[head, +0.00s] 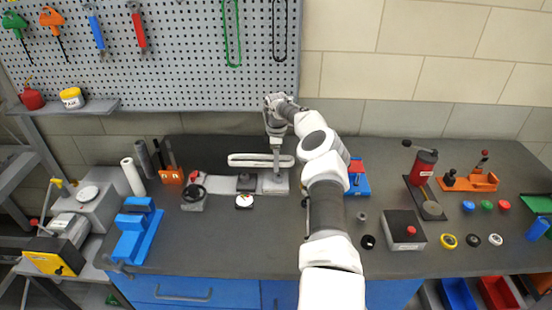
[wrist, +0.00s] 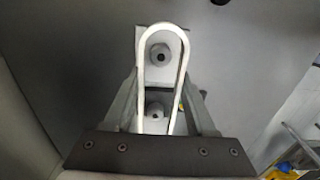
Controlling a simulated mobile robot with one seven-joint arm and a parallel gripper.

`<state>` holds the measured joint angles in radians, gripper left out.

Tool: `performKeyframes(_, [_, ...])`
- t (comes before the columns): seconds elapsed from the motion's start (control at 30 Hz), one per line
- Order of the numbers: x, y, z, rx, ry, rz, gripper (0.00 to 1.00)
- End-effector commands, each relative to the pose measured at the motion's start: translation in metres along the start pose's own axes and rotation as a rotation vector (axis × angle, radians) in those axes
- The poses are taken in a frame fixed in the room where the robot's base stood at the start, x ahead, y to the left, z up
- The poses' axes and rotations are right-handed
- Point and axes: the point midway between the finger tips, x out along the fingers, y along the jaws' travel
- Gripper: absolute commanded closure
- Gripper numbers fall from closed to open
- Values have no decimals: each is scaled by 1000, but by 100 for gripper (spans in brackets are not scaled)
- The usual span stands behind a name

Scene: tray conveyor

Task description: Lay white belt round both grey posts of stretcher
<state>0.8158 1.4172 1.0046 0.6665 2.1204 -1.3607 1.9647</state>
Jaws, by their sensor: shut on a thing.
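The white belt (head: 243,164) is a long narrow loop, held level above the bench and reaching mainly left of my gripper (head: 277,158). My gripper (wrist: 161,80) is shut on the belt. The stretcher's pale base (head: 275,185) is below my gripper.
A handwheel unit (head: 194,198) stands farther left. A red and blue object (head: 357,178) is right of my arm. The bench front is mostly clear here.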

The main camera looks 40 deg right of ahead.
Motion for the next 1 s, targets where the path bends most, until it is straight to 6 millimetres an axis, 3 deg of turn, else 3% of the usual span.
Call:
performKeyframes(0.6, [-4,0,0,2,2,0,100])
performKeyframes(1.0, [32,0,0,1,1,-1,100])
